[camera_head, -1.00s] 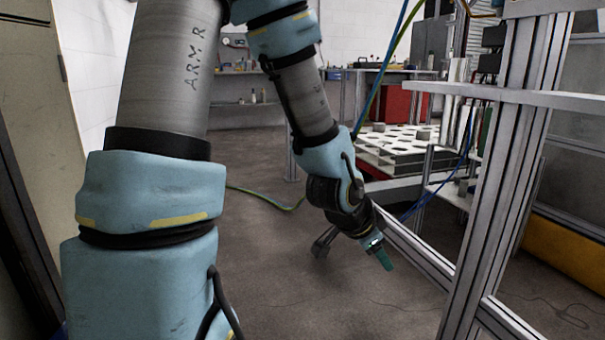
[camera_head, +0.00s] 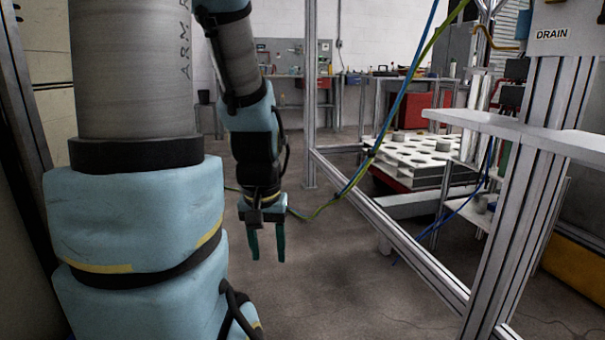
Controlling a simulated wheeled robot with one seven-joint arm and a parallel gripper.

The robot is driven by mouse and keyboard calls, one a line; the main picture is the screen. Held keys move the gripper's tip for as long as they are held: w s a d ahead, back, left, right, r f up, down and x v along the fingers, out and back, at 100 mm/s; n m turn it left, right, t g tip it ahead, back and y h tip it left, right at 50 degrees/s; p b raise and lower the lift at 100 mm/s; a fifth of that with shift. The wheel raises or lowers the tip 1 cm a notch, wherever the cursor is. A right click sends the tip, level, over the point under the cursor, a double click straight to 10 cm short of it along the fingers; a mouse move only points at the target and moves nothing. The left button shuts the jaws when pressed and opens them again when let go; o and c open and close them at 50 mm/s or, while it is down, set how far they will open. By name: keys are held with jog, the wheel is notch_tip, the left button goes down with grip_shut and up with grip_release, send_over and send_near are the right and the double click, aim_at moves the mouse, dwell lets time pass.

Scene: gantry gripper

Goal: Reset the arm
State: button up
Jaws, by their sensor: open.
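My gripper (camera_head: 267,243) hangs at the end of my arm, left of the picture's middle, with its two teal fingers pointing down. The fingers are apart and nothing is between them. It is above the bare grey floor (camera_head: 330,275), to the left of the metal frame. My arm's large blue and grey links fill the left side of the view, and the forearm comes down from the top.
A metal frame (camera_head: 395,235) runs diagonally right of my gripper, with a thick upright post (camera_head: 535,190) at right. Inside stands a white tray with round holes (camera_head: 425,155). Blue and green cables (camera_head: 385,120) hang across the frame. Benches (camera_head: 290,78) stand at the back.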

notch_tip(320, 180, up, 31)
jog(key=p, duration=2.9)
